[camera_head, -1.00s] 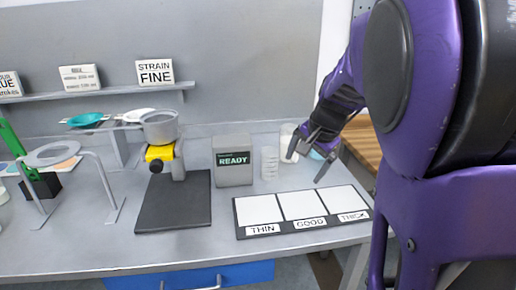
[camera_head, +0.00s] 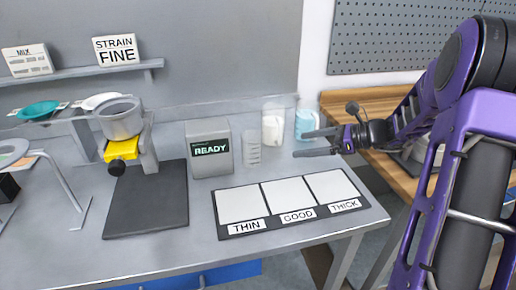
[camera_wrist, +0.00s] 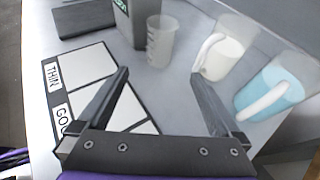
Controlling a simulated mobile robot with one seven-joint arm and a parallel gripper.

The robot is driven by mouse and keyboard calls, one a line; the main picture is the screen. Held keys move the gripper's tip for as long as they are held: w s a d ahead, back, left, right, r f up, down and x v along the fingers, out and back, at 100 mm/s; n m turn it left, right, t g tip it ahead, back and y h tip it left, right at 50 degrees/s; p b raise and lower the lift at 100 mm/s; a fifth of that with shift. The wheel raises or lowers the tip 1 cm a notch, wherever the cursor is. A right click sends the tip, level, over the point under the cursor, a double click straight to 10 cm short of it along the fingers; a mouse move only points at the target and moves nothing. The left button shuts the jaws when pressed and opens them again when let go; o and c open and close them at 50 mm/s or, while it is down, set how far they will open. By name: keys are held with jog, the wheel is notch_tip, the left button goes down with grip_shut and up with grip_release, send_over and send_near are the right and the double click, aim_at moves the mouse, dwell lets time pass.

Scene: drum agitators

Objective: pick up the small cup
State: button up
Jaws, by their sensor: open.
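The small cup (camera_head: 251,147) is clear with graduation marks and stands upright on the grey bench, just right of the READY box. It also shows in the wrist view (camera_wrist: 161,42), beyond the fingertips and roughly centred between them. My gripper (camera_head: 298,144) is open and empty, with its fingers pointing left toward the cup across a gap. In the wrist view my gripper (camera_wrist: 160,74) has its two fingers spread wide, with nothing between them.
A handled jug with white contents (camera_head: 273,127) and a blue-filled jug (camera_head: 306,122) stand close by, at the right in the wrist view. The READY box (camera_head: 210,148) is left of the cup. The THIN/GOOD/THICK board (camera_head: 262,222) lies in front.

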aim_at(261, 149)
jog(key=b+x, duration=0.2)
jog(key=x, duration=1.5)
jog(key=shift+w+a+r, duration=0.1)
jog(key=shift+w+a, duration=0.1)
jog(key=c, duration=1.2)
notch_tip(261, 149, up, 18)
jog(key=p, duration=0.3)
jog(key=shift+s+d, duration=0.1)
jog(key=shift+c, duration=0.2)
